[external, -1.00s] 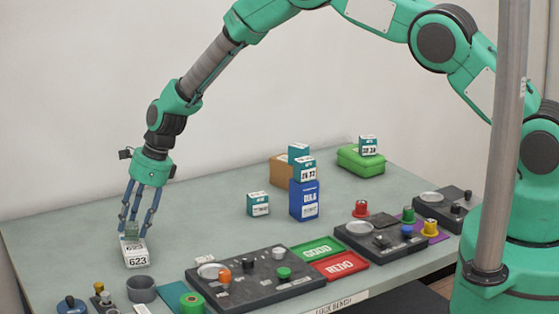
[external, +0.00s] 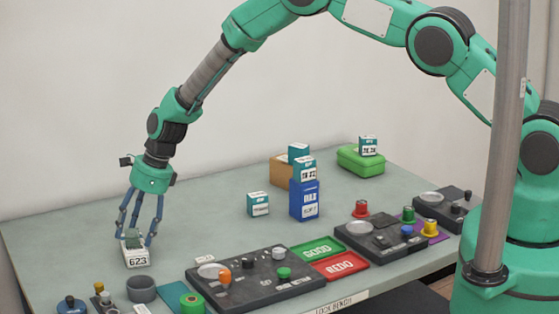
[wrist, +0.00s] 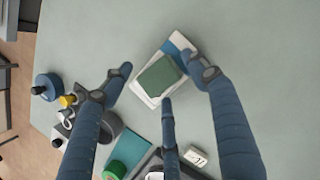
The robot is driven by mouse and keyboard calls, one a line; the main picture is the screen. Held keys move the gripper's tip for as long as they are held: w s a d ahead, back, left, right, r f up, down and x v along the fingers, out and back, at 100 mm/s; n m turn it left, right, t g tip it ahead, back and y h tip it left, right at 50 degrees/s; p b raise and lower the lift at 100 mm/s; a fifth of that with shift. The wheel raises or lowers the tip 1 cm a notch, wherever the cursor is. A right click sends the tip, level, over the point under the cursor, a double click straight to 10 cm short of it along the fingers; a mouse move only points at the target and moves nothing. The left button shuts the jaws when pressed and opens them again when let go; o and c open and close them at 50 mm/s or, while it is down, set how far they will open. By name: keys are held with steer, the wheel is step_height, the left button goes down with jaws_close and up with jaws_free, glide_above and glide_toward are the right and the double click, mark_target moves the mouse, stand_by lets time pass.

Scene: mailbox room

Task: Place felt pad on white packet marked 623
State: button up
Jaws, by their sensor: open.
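The white packet marked 623 (external: 137,260) stands on the bench at the left. In the wrist view the packet (wrist: 143,94) shows a white rim and a blue patch at one corner. A grey-green felt pad (wrist: 159,76) lies over the packet's top, and its green edge shows between the fingers in the external view (external: 133,243). My gripper (external: 136,236) is open around the pad at the packet's top. In the wrist view its fingers (wrist: 160,78) stand around the pad, the left one clearly apart from it; whether the others touch is unclear.
A grey cup (external: 142,290) and a blue knob (external: 71,305) stand in front of the packet. A dark control panel (external: 257,285) lies to the right, beside the green GOOD plate (external: 317,251) and red REDO plate (external: 340,266). The bench behind the packet is clear.

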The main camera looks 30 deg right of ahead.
steer(key=shift+r, duration=0.2)
steer(key=v, duration=1.2)
stand_by(0.9)
